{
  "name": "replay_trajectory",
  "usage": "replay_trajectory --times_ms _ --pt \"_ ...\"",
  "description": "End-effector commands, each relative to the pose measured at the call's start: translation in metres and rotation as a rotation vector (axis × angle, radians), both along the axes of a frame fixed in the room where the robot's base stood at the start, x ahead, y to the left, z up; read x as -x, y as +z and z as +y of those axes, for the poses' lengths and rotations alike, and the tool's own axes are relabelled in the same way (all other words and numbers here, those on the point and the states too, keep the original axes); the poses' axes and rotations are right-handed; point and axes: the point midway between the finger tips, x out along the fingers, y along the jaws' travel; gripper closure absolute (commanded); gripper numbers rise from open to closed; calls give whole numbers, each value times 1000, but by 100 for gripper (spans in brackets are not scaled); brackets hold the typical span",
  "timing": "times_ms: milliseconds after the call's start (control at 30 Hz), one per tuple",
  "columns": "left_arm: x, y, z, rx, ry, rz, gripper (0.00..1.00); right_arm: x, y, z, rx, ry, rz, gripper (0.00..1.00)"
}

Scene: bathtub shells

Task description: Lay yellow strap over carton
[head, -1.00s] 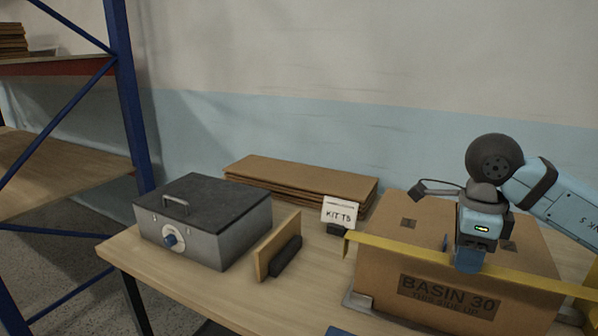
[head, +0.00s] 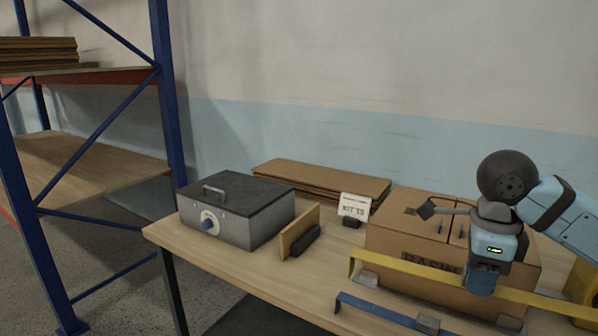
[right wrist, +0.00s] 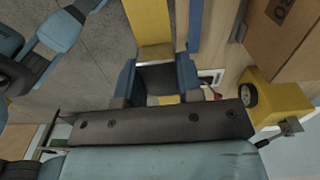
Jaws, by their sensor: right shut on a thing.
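The carton (head: 400,240), brown with a partly hidden BASIN label, stands on the table at the right of the head view. My right gripper (head: 481,284) is shut on the yellow strap (head: 415,273) near its middle. The strap is a stiff, long band with a bent-down left end. It crosses the carton's front in the picture, covering part of the label; whether it touches the carton I cannot tell. In the right wrist view the strap (right wrist: 150,22) passes between the fingers (right wrist: 158,82). My left gripper is not identifiable in these views.
A blue strap (head: 375,307) lies at the table's front edge. A yellow device (head: 582,290) stands right of the carton. A grey metal box (head: 238,215), a small brown board (head: 297,232), a KIT T5 card (head: 354,207) and flat cardboard (head: 320,182) occupy the left and back.

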Motion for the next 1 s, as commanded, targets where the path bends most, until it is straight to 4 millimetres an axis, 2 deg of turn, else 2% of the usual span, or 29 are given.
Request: replay_trajectory --times_ms 300,500,767,1000 --pt "-3 2 1 -2 0 -7 37 7 4 83 0 163 -3 92" --pt "-1 1 1 -1 0 -3 37 16 9 128 0 253 -3 92" --pt "-1 1 0 0 1 -4 37 15 -7 130 1 552 0 92" --pt "-1 2 0 2 2 -5 37 15 -27 139 5 997 -1 92"
